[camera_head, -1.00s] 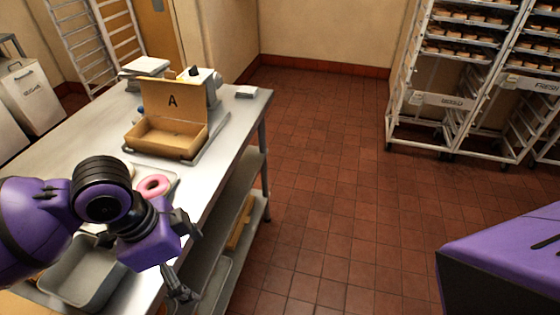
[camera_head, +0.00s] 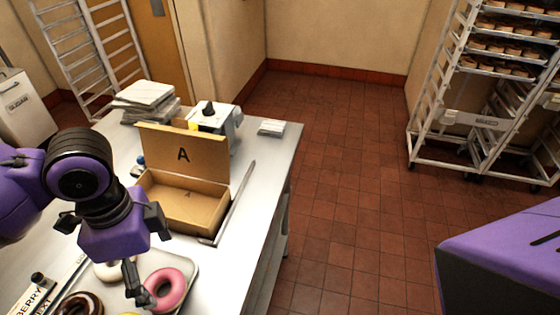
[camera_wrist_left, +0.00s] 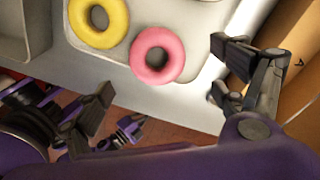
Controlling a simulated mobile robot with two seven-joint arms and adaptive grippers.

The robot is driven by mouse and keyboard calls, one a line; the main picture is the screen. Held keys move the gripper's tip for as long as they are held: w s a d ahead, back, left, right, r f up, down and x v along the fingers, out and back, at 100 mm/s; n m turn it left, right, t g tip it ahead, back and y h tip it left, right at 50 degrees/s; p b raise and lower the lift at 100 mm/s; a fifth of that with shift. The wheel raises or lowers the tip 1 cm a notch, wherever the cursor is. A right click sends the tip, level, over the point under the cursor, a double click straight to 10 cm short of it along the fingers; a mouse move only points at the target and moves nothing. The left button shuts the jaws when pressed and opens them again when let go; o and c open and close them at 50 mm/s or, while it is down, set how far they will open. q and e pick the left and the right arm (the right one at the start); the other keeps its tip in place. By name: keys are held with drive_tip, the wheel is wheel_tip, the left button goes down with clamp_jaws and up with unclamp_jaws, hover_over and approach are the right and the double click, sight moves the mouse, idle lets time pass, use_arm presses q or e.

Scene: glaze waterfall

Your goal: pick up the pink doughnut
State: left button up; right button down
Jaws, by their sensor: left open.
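The pink doughnut (camera_head: 165,287) lies on a light tray (camera_head: 188,262) near the right edge of the steel table. In the left wrist view, the pink doughnut (camera_wrist_left: 176,41) shows beyond the gap between my fingers. My left gripper (camera_head: 130,285) is open and empty. Its visible finger overlaps the doughnut's left edge in the head view; I cannot tell whether they touch. In the left wrist view, the fingers of my left gripper (camera_wrist_left: 165,82) are spread wide.
A yellow doughnut (camera_wrist_left: 99,20) lies beside the pink one. White (camera_head: 108,271) and chocolate (camera_head: 80,303) doughnuts are nearby. An open cardboard box marked A (camera_head: 182,152) stands farther back. Racks (camera_head: 465,120) stand across the clear tiled floor.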

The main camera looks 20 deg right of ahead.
sight(160, 287)
use_arm(q)
drive_tip(key=f, duration=0.4)
drive_tip(key=s+f, duration=0.1)
drive_tip(key=f, duration=0.2)
drive_tip(key=shift+s+a, duration=0.1)
drive_tip(key=shift+a, duration=0.05)
drive_tip(key=shift+r, duration=0.1)
drive_tip(key=c, duration=1.2)
drive_tip(key=shift+r, duration=0.1)
